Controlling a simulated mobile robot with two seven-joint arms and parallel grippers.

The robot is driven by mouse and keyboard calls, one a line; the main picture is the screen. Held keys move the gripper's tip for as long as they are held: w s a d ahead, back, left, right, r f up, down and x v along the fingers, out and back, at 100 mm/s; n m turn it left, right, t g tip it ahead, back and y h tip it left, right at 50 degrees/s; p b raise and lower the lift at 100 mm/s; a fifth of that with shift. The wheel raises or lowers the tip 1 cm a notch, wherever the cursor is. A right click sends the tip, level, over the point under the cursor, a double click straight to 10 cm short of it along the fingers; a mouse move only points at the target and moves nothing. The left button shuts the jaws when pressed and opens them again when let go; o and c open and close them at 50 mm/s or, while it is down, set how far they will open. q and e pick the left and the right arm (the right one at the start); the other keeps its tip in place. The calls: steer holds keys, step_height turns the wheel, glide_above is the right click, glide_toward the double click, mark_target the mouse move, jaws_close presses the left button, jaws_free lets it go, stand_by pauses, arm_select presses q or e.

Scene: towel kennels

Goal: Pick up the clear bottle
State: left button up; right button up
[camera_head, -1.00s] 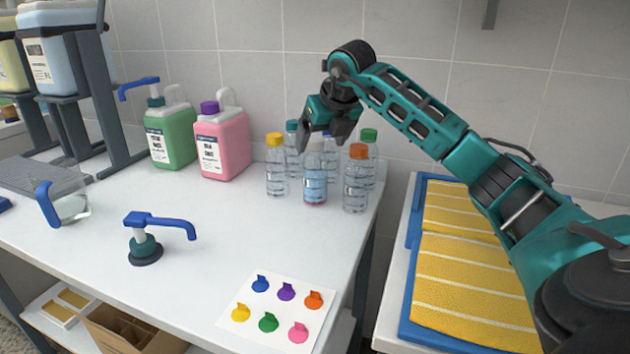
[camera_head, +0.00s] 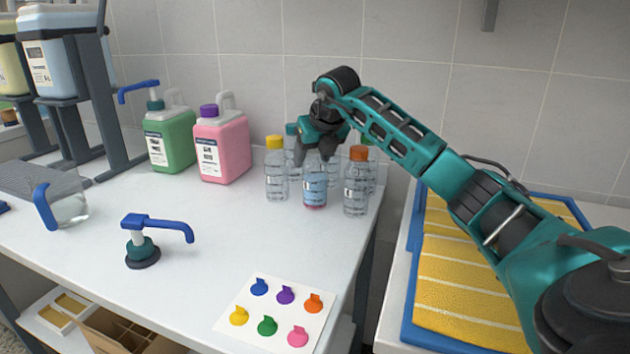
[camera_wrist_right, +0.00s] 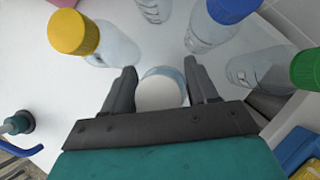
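Several clear bottles stand upright in a cluster near the back right of the white table. The front middle one, a clear bottle with a white cap (camera_head: 314,188), has a bluish body and a pinkish bottom. My right gripper (camera_head: 315,157) points down over its top and hides the cap in the head view. In the right wrist view, the white cap (camera_wrist_right: 160,94) lies between the spread fingers of the right gripper (camera_wrist_right: 161,85), with small gaps at the sides. Contact is not visible. My left gripper is not in view.
Close neighbours are a yellow-capped bottle (camera_head: 276,181), an orange-capped bottle (camera_head: 355,190), and blue- (camera_wrist_right: 232,10) and green-capped (camera_wrist_right: 307,68) ones behind. A pink jug (camera_head: 222,148) and a pump (camera_head: 143,246) stand left. A colour card (camera_head: 250,310) lies in front.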

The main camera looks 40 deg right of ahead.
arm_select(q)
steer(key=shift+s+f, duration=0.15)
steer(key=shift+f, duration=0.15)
arm_select(e)
steer(key=c, duration=0.8)
